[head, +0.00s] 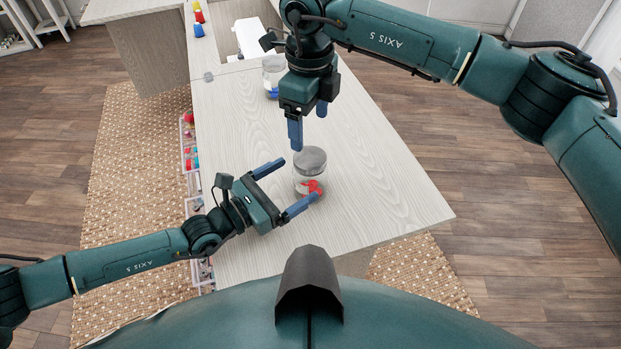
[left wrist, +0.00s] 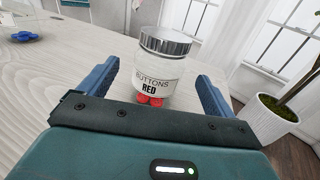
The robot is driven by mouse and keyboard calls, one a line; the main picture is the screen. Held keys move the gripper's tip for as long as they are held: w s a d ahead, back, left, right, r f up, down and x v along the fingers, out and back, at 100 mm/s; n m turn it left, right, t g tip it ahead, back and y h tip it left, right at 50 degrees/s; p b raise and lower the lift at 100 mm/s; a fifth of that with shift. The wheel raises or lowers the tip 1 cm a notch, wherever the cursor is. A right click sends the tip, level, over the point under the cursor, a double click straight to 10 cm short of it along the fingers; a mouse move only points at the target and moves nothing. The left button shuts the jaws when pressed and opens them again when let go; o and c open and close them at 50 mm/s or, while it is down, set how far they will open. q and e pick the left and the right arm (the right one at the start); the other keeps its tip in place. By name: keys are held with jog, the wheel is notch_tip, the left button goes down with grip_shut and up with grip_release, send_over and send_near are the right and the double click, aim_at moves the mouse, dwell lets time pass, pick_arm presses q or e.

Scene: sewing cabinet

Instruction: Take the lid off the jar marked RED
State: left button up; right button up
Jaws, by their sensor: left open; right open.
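The jar marked RED (head: 308,184) stands upright on the pale wood cabinet top, with red buttons in its bottom. Its grey metal lid (head: 310,159) is on it. In the left wrist view the jar (left wrist: 155,84) shows the label "BUTTONS RED" under its lid (left wrist: 165,41). My left gripper (head: 284,188) is open, its fingers pointing at the jar from the left, level with its body; whether they touch it I cannot tell. My right gripper (head: 308,128) is open and empty, pointing down above and behind the lid, apart from it.
Colored spools (head: 198,18) are at the far left. An open drawer (head: 188,150) runs along the left edge. The right side of the top is clear.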

aim_at(313, 169)
pick_arm(q)
jog(key=x, duration=0.6)
jog(key=shift+d, duration=0.1)
